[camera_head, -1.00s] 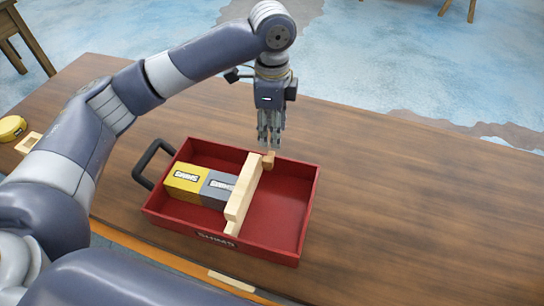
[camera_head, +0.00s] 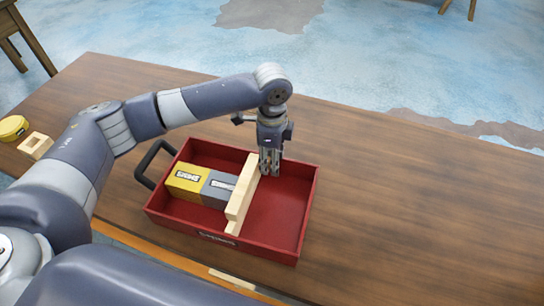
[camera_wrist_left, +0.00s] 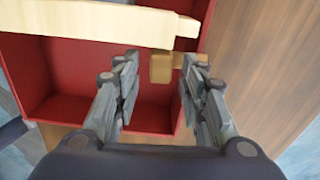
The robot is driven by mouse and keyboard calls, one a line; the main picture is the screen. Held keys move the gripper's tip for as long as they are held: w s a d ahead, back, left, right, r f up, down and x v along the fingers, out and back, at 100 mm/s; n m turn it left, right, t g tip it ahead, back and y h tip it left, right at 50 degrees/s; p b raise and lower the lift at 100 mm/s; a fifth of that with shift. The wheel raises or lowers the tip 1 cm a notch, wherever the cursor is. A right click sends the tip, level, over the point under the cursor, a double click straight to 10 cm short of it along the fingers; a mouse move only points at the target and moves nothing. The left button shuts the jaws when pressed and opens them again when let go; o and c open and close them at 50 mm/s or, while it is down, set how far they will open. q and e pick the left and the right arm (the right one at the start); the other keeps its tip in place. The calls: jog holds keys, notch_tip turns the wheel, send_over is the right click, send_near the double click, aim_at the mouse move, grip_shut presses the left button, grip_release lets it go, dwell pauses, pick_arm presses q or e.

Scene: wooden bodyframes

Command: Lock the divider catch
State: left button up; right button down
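A red tray (camera_head: 306,214) holds a pale wooden divider (camera_head: 242,191), which also crosses the top of the left wrist view (camera_wrist_left: 100,22). A small wooden catch (camera_wrist_left: 162,68) shows beside the divider's end, at the tray wall, in the left wrist view; in the head view my gripper hides it. My left gripper (camera_head: 269,168) points down at the tray's far wall. In the left wrist view its fingers (camera_wrist_left: 159,62) are apart, with part of the catch between the tips and the right fingertip covering part of it. I cannot tell contact. My right gripper is not in view.
A yellow box (camera_head: 186,182) and a grey box (camera_head: 216,188) stand in the tray's left compartment; the right one is empty. A black handle (camera_head: 149,163) is at the left. A wooden frame (camera_head: 36,145) and yellow round object (camera_head: 13,128) lie far left. The right tabletop is clear.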

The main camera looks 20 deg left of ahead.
pick_arm(q)
jog(key=shift+c, duration=0.5)
grip_shut()
jog(key=shift+a+r+m+p, duration=0.2)
jog(key=shift+m+p, duration=0.1)
jog(key=shift+p, duration=0.55)
jog(key=shift+f, duration=0.15)
jog(key=shift+o, duration=0.5)
grip_release()
